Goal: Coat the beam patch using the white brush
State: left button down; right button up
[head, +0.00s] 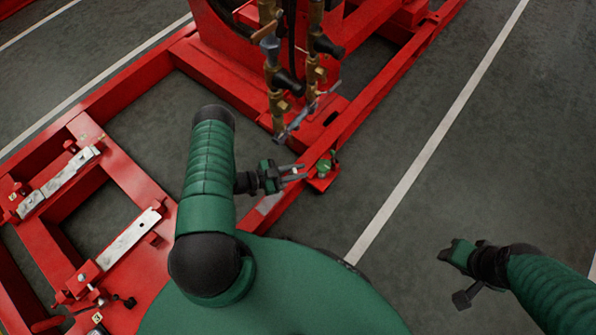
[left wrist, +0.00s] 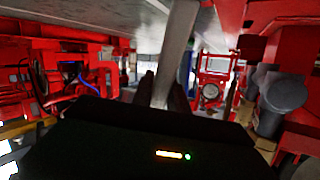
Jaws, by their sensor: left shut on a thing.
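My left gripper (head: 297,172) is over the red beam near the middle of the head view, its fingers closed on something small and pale. In the left wrist view a long pale grey-white bar, which looks like the white brush's handle (left wrist: 179,45), rises from between the dark fingers (left wrist: 162,95). The bristles cannot be made out. A dull greyish patch (head: 268,204) lies on the red beam, below and left of the gripper and apart from it. My right gripper (head: 458,256) is at the lower right over bare floor; its jaws are not clear.
A small red bracket (head: 322,182) with a green item (head: 324,167) sits just right of the left gripper. Brass valves and pipes (head: 278,85) stand close behind it. A red frame with pale metal strips (head: 130,237) fills the left. Grey floor (head: 480,150) is clear on the right.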

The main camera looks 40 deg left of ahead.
pick_arm(q)
notch_tip(320, 180, up, 6)
jog(key=p, duration=0.4)
pick_arm(e)
jog(key=v, duration=0.2)
jog(key=w+v, duration=0.1)
jog(key=v, duration=0.2)
jog(key=shift+r, duration=0.3)
